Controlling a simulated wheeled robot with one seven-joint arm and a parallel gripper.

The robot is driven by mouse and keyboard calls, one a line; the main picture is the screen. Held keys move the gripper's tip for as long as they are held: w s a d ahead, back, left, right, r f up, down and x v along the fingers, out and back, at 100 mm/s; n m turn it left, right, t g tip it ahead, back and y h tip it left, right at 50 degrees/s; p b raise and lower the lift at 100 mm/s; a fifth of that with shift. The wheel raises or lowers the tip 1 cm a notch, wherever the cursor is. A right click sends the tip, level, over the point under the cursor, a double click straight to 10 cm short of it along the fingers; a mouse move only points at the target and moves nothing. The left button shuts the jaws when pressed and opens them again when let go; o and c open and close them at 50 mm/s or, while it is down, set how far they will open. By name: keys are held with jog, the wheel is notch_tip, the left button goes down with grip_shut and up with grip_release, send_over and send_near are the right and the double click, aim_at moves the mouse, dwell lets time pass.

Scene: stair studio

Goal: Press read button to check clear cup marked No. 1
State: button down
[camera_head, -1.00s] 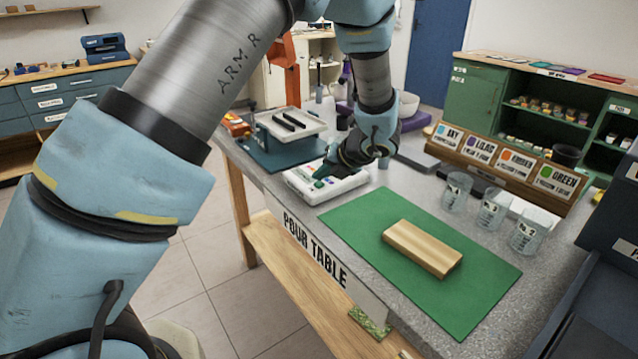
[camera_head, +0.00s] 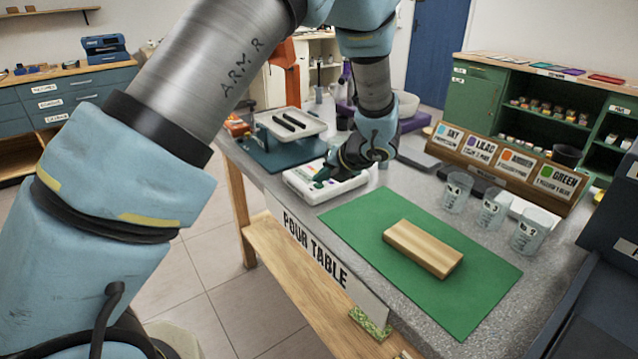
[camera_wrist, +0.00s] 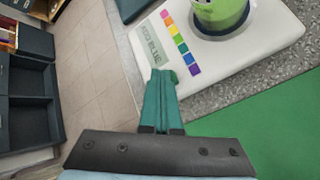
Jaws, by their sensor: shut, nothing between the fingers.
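A white reader device (camera_head: 300,186) sits on the table; in the wrist view it (camera_wrist: 225,75) has a strip of colour swatches (camera_wrist: 180,42) and a small display (camera_wrist: 147,45) with lettering. A clear cup of green liquid (camera_wrist: 220,12) stands on its dark round pad, cut off by the frame edge; its number is not visible. My gripper (camera_wrist: 160,75) is shut and empty, its teal fingertips over the reader's near edge beside the display. My gripper (camera_head: 322,174) hides part of the reader in the head view.
Three clear marked cups (camera_head: 491,210) stand on the right of the table, before a rack of colour cards (camera_head: 510,160). A wooden block (camera_head: 423,248) lies on a green mat (camera_head: 350,222). A tray on a stand (camera_head: 290,122) is behind the reader.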

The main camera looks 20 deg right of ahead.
aim_at(321, 189)
jog(key=shift+r+p, duration=0.9)
jog(key=shift+p, duration=0.05)
notch_tip(321, 189, up, 5)
jog(key=p, duration=0.4)
jog(key=shift+p, duration=0.3)
jog(key=shift+a, duration=0.1)
